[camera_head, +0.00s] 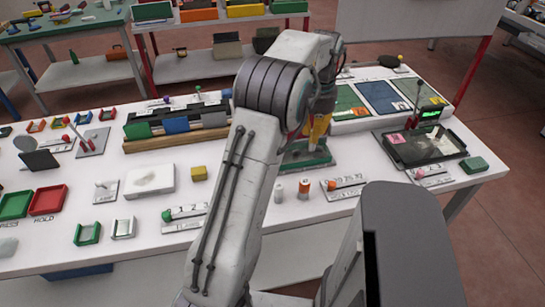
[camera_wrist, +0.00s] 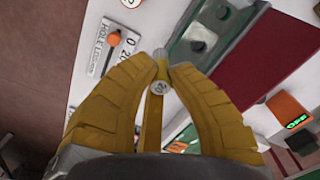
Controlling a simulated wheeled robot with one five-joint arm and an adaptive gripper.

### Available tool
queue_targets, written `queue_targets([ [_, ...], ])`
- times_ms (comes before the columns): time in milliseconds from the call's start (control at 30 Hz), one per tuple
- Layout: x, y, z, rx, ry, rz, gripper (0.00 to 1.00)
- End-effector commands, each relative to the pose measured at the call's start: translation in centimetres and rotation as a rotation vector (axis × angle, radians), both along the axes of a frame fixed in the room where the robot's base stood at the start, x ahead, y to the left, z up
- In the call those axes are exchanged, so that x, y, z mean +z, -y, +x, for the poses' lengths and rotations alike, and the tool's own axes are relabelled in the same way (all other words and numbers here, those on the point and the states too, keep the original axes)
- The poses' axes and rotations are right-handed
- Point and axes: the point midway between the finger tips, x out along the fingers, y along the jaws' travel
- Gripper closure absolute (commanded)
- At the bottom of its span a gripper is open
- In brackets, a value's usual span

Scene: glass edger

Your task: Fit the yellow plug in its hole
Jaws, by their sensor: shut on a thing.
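In the wrist view, a green block (camera_wrist: 214,30) with round dark holes lies just beyond the fingertips. One hole (camera_wrist: 197,46) is right of the plug and another (camera_wrist: 222,11) is farther up. I cannot tell whether the plug's far end touches the block. In the head view, my gripper (camera_head: 318,127) points down over the green block (camera_head: 310,159), and my arm hides part of it; the plug cannot be made out.
A label plate with an orange knob (camera_wrist: 114,38) lies left of the block; it also shows in the head view (camera_head: 345,185). A white cylinder (camera_head: 278,193) and an orange one (camera_head: 304,188) stand in front of the block. A dark tray (camera_head: 425,147) is at right.

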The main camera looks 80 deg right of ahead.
Motion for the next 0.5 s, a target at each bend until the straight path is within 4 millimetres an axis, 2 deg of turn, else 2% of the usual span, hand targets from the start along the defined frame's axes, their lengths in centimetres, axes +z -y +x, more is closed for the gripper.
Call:
queue_targets([
  [500, -5.2, 3.1, 8.3, 0.016, 0.0, 0.003, 1.0],
])
